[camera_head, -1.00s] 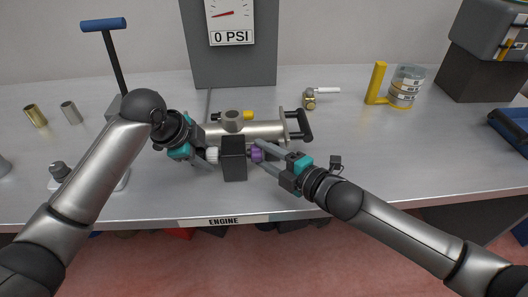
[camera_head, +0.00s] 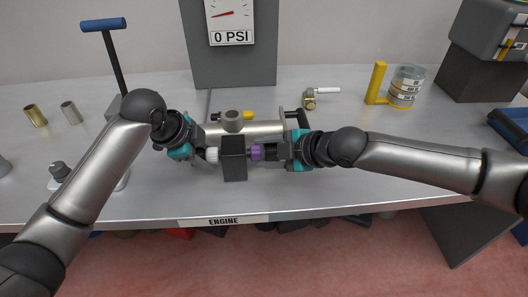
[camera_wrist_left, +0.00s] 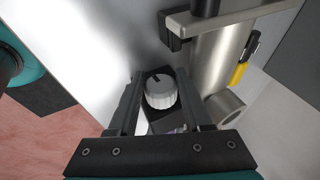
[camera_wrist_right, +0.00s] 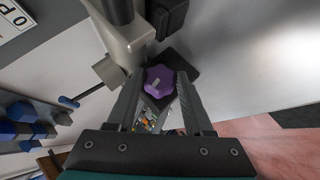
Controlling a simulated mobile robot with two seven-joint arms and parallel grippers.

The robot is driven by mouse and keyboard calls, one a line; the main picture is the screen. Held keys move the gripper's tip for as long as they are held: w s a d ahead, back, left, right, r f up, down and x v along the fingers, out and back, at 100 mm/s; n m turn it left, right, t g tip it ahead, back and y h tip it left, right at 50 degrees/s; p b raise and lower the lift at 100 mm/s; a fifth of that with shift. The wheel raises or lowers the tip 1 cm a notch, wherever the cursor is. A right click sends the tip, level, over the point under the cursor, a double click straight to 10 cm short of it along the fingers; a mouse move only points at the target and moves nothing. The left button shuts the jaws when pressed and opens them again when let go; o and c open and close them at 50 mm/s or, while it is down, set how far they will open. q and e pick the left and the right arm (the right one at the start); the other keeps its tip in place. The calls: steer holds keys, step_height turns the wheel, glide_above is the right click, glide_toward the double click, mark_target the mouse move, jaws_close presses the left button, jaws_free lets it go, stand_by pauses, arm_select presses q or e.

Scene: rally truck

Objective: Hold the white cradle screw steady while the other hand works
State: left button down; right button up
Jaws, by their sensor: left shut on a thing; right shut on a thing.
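The white cradle screw (camera_head: 212,155) is a ribbed white knob on the left side of the dark cradle block (camera_head: 234,165). My left gripper (camera_head: 205,155) is shut on it from the left; the left wrist view shows the white knob (camera_wrist_left: 160,91) between the fingers. A purple knob (camera_head: 256,153) sits on the block's right side. My right gripper (camera_head: 267,152) is shut on it from the right; the right wrist view shows the purple knob (camera_wrist_right: 160,80) between the fingers.
A gauge panel (camera_head: 232,65) reading 0 PSI stands behind. A blue-handled pump (camera_head: 115,60) and two small sleeves (camera_head: 35,116) are at left. The front right tabletop is clear.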

steer(key=shift+w+r+m+g, duration=0.15)
steer(key=shift+m+g, duration=0.2)
steer(key=shift+g, duration=0.35)
steer(key=shift+w+m+g, duration=0.1)
steer(key=shift+m+g, duration=0.25)
steer(key=shift+g, duration=0.35)
steer(key=o, duration=1.1)
steer(key=shift+v, duration=2.5)
steer(key=shift+r, duration=0.15)
steer(key=v, duration=1.1)
steer(key=shift+r, duration=0.5)
